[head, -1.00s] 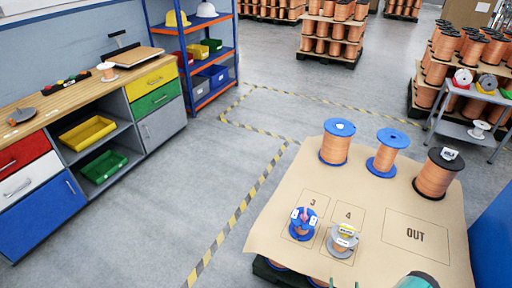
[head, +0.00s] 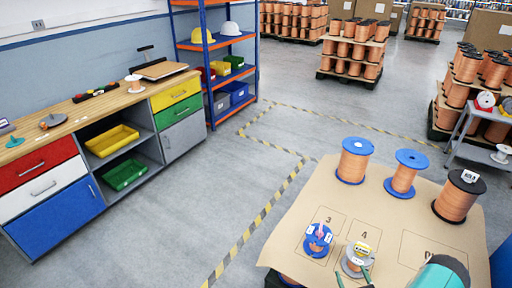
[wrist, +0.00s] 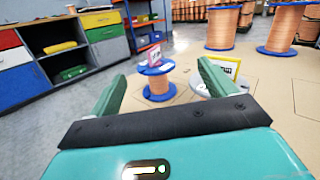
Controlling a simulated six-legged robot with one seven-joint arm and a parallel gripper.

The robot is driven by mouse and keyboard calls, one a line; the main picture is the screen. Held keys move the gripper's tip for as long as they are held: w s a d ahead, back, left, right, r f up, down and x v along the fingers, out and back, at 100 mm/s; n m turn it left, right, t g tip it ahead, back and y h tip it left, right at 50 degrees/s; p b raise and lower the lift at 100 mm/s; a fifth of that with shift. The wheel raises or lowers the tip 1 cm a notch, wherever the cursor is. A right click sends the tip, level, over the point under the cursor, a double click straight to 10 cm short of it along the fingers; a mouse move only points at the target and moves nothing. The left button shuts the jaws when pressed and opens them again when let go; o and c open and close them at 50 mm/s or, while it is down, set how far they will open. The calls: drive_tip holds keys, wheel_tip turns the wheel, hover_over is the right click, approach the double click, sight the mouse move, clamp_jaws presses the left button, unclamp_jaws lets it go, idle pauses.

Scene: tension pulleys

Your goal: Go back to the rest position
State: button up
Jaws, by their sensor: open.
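My gripper (head: 353,276) shows at the bottom of the head view, its green fingers apart and its teal body to their right. In the wrist view my gripper (wrist: 163,72) is open and holds nothing. A small blue spool (head: 317,240) with copper wire and a tag stands upright on the square marked 3; in the wrist view the blue spool (wrist: 158,87) shows beyond the gap between the fingers. A small grey spool (head: 353,262) with a yellow tag stands at square 4, close to the fingertips in the picture. In the wrist view the right finger partly hides it.
Two large blue-flanged spools (head: 355,160) (head: 406,173) and a black one (head: 457,195) stand along the far side of the cardboard sheet (head: 300,215). A workbench (head: 100,110) and a shelf rack (head: 215,60) stand left. Grey floor between is clear. A trolley (head: 480,150) stands right.

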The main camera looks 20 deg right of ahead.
drive_tip(key=w+a+r+n+g+y, duration=0.2)
drive_tip(key=w+a+r+n+y, duration=0.35)
drive_tip(key=r, duration=0.35)
drive_tip(key=w+a+r+n+g+y, duration=0.1)
drive_tip(key=w+a+r+n+y, duration=0.4)
drive_tip(key=r, duration=0.3)
drive_tip(key=a+r+n+g+y, duration=0.5)
drive_tip(key=a+r+n+g, duration=0.45)
drive_tip(key=a+r, duration=0.35)
drive_tip(key=s+a+r+n+g+h, duration=0.5)
drive_tip(key=s+a+r+n, duration=0.3)
drive_tip(key=r, duration=0.3)
drive_tip(key=s+a+r+n+t+h, duration=0.4)
drive_tip(key=s+r+n+h, duration=0.4)
drive_tip(key=s+r, duration=0.2)
drive_tip(key=shift+s+a+r, duration=0.15)
drive_tip(key=shift+s+r, duration=0.25)
drive_tip(key=shift+r, duration=0.05)
